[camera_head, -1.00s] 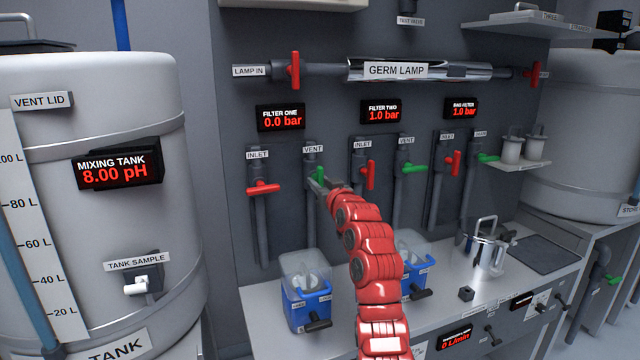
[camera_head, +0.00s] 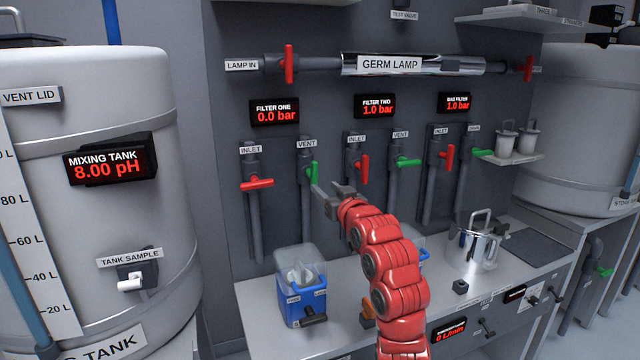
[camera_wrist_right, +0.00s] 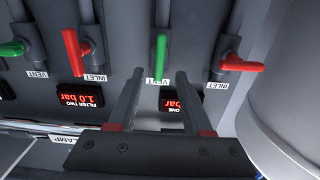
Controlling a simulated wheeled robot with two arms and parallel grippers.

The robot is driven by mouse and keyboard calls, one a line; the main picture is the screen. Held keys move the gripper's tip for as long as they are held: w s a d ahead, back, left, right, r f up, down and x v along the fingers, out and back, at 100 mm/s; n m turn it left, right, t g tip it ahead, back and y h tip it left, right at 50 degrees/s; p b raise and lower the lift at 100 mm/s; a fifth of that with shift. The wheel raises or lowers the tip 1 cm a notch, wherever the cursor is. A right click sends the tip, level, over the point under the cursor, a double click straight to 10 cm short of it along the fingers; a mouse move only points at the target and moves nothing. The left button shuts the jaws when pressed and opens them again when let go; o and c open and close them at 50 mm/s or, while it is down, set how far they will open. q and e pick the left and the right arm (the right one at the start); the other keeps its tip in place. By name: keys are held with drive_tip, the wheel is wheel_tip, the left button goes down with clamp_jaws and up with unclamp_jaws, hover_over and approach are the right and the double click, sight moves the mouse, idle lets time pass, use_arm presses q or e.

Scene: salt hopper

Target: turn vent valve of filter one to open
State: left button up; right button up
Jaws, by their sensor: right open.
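The filter one vent valve has a green handle (camera_head: 314,173), upright along its grey pipe under the VENT label (camera_head: 307,144). My right gripper (camera_head: 326,194) is open and empty, a little below and to the right of the handle and apart from it. In the right wrist view the picture is upside down; the green handle (camera_wrist_right: 161,54) stands beyond and between the two spread fingers (camera_wrist_right: 158,82). The filter one display (camera_head: 275,112) reads 0.0 bar. My left gripper is not in view.
The red inlet handle (camera_head: 257,184) of filter one lies crosswise to the left. Filter two's red inlet handle (camera_head: 364,170) and green vent handle (camera_head: 405,162) are to the right. A blue container (camera_head: 303,300) stands on the bench below.

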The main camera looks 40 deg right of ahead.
drive_tip(key=v, duration=0.8)
idle(0.4)
